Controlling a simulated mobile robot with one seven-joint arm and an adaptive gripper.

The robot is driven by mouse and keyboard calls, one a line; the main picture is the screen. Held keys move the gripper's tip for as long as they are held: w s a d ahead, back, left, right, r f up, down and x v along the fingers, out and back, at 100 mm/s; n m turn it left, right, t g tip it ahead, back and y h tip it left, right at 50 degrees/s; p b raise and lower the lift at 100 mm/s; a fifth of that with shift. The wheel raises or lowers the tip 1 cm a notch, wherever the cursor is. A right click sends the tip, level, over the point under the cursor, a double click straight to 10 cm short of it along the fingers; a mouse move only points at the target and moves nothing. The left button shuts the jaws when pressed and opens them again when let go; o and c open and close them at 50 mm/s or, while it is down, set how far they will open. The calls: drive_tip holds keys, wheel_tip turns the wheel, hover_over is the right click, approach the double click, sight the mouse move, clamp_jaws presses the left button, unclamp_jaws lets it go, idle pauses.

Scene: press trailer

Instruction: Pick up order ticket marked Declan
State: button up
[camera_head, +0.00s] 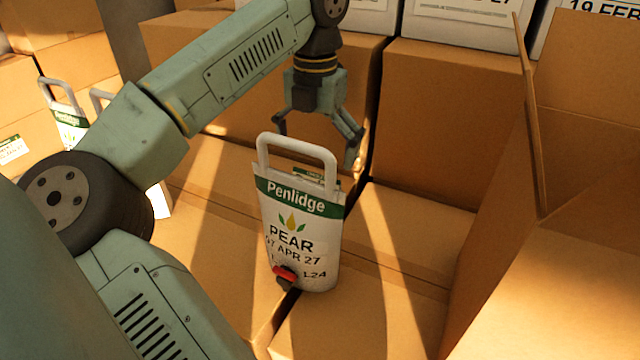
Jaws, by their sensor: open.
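My gripper (318,140) is open and points down, just above and behind the handle of a white Penlidge pear pouch (292,232). Nothing shows between its fingers. A small card with a green top strip (310,174) shows through the pouch's handle, mostly hidden behind the pouch. Its writing is too small to read, so I cannot tell whether it is the Declan ticket. Another white card with green (12,149) is on a box at the far left; its name is also unreadable.
The pouch stands upright on cardboard boxes (400,225) with a red tap at its front. An open carton (560,270) with raised flaps stands at the right. More Penlidge pouches (70,128) are at the left, partly behind my arm. Stacked boxes (435,110) and white containers (462,22) close off the back.

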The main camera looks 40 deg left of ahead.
sight(316, 173)
drive_tip(key=f+p, duration=0.1)
drive_tip(key=f, duration=0.2)
drive_tip(key=f+p, duration=0.1)
drive_tip(key=f, duration=0.3)
drive_tip(key=shift+s+d+f, duration=0.15)
drive_tip(key=shift+s+d, duration=0.05)
drive_tip(key=shift+c, duration=0.2)
drive_tip(key=c, duration=0.8)
drive_tip(key=shift+o, duration=0.2)
